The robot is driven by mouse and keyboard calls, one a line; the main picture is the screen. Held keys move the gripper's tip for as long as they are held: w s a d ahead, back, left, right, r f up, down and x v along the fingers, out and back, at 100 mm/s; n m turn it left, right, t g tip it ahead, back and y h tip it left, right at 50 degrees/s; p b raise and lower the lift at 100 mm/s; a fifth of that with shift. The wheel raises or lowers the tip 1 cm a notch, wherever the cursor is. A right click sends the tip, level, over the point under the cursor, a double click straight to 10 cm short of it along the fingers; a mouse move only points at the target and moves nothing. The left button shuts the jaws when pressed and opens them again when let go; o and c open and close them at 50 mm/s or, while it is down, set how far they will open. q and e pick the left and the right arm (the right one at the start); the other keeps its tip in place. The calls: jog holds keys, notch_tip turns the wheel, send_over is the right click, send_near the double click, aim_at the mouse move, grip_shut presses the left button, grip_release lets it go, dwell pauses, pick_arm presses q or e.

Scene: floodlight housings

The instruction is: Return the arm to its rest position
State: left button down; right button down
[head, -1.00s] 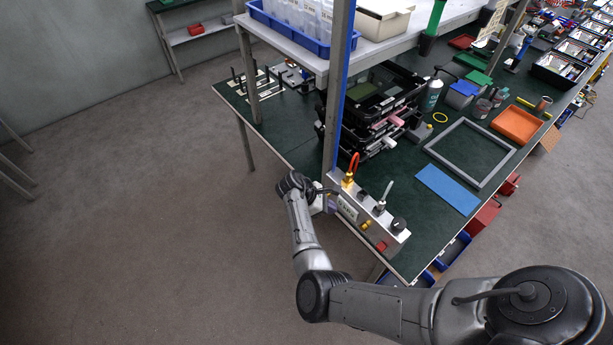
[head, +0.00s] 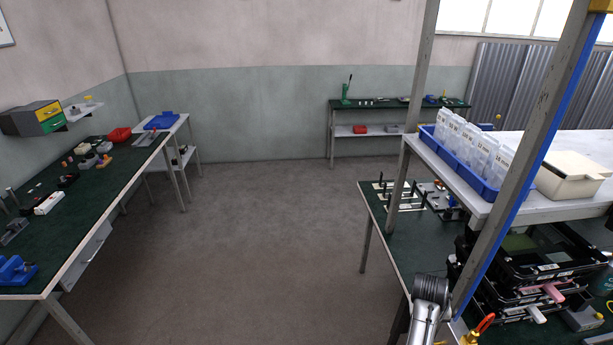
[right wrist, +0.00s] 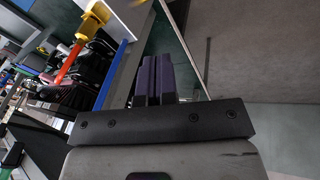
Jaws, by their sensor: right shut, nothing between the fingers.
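My right arm (head: 430,300) shows at the bottom of the head view, its grey wrist rising beside the front edge of the right workbench. Its gripper cannot be made out in the head view. In the right wrist view my right gripper (right wrist: 154,70) has its dark fingers together, with nothing between them. The fingers point toward the grey post and the green bench edge. My left arm and left gripper are in neither view.
The right green workbench (head: 384,217) carries black trays (head: 540,255), and a grey and blue post (head: 525,160) stands close to my right arm. A shelf (head: 500,207) above holds a blue bin. Open floor (head: 250,235) lies between this bench and the left bench (head: 75,215).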

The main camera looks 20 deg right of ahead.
jog(key=w+a+r+t, duration=0.1)
jog(key=a+r+t, duration=0.25)
jog(key=r, duration=0.35)
jog(key=a+r+t, duration=0.2)
jog(key=r+t, duration=0.2)
jog(key=r, duration=0.2)
jog(key=s+a+f+n+t+y, duration=0.1)
jog(key=s+a+n+t+y, duration=0.3)
jog(key=s+a, duration=0.65)
jog(key=s+a+f+n+g, duration=0.2)
jog(key=s+a+f+g, duration=0.2)
jog(key=s+f, duration=0.55)
jog(key=s+a+f+n+g, duration=0.25)
jog(key=s+f+g, duration=0.35)
jog(key=s, duration=0.6)
notch_tip(320, 180, up, 18)
jog(key=w+t+p, duration=0.1)
jog(key=p, duration=1.7)
jog(key=shift+a+m, duration=0.25)
jog(key=shift+m, duration=0.2)
jog(key=shift+t, duration=0.25)
